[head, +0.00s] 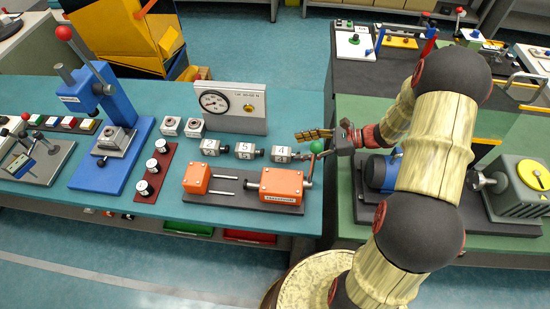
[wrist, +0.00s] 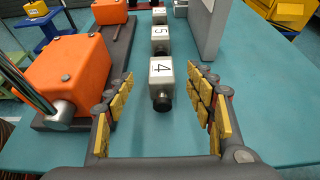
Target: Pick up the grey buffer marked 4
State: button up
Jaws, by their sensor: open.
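The grey buffer marked 4 (head: 281,154) stands on the teal bench at the right end of a row of similar buffers. In the wrist view the buffer marked 4 (wrist: 161,82) lies straight ahead, its white label up and its dark round end toward me. My gripper (head: 318,140) is at the right of the buffer, just past it. In the wrist view my gripper (wrist: 162,100) is open, with yellow-padded fingers on either side of the buffer's line.
The buffer marked 5 (wrist: 160,40) stands behind it, with another beyond. An orange press (head: 282,184) on a dark base, with a green-knobbed lever (head: 316,147), is close on the left in the wrist view. A gauge panel (head: 231,106) stands on the other side.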

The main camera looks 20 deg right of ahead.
aim_at(283, 151)
jog(key=shift+w+a+f+b, duration=0.2)
jog(key=shift+a+f+b, duration=0.2)
jog(key=shift+f, duration=0.35)
jog(key=shift+b+x, duration=1.2)
jog(key=shift+x, duration=2.75)
jog(key=shift+w+r, duration=0.1)
jog(key=shift+r, duration=0.05)
jog(key=shift+c, duration=0.3)
grip_shut()
